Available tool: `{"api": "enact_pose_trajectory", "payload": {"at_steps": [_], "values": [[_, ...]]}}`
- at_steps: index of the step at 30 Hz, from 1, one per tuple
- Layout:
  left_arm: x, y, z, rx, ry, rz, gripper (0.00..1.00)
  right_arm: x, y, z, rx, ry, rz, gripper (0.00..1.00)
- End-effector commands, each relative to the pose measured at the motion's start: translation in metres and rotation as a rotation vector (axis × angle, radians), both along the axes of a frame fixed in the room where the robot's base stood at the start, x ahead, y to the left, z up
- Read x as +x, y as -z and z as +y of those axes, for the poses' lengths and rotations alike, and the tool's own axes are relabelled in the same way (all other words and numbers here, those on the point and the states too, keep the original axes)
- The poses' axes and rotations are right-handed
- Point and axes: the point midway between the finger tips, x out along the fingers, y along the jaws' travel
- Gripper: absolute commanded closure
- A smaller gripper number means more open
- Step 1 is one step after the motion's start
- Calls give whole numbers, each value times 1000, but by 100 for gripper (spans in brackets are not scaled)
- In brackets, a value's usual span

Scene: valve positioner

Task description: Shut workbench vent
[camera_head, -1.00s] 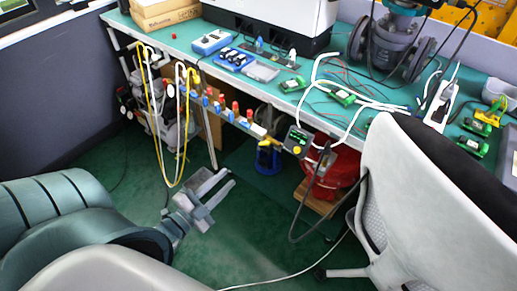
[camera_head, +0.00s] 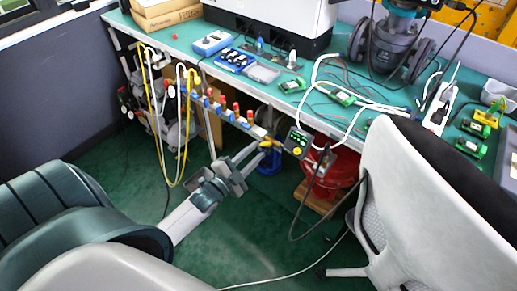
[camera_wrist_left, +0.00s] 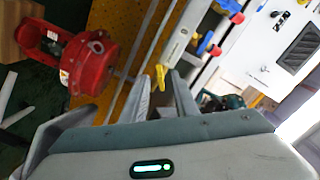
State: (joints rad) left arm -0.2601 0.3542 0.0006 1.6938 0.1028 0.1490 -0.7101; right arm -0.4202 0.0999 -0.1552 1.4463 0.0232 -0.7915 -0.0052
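A manifold rail (camera_head: 225,112) with red and blue valve handles runs under the bench's front edge. A small yellow handle (camera_head: 266,144) sits near its right end, beside a dark box with green lights (camera_head: 298,142). My left gripper (camera_head: 258,149) reaches up to this yellow handle from the lower left. In the left wrist view the yellow handle (camera_wrist_left: 161,76) shows between the tips of my left gripper (camera_wrist_left: 160,80), whose fingers stand apart. I cannot tell whether either finger touches it. No label marks which valve is the workbench vent. My right gripper is out of view.
The green workbench (camera_head: 340,62) carries boards, cables and tools. Yellow and white hoses (camera_head: 160,120) hang left of my gripper. A red object (camera_head: 340,170) stands under the bench, and an office chair (camera_head: 410,200) fills the right.

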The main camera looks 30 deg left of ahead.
Motion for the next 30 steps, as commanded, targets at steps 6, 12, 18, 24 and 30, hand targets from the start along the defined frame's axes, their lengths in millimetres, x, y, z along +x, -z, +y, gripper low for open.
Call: {"api": "enact_pose_trajectory", "payload": {"at_steps": [6, 12, 18, 24, 30], "values": [[19, 0, -2, -1, 1, -1, 73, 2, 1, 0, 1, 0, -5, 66], [22, 0, -2, 0, 1, 1, 73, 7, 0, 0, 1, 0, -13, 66], [22, 0, -2, 0, 1, 1, 78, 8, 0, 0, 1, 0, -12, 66], [22, 0, -2, 0, 1, 1, 100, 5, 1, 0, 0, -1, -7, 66], [22, 0, -2, -7, 1, 1, 100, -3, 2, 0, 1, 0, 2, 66]]}}
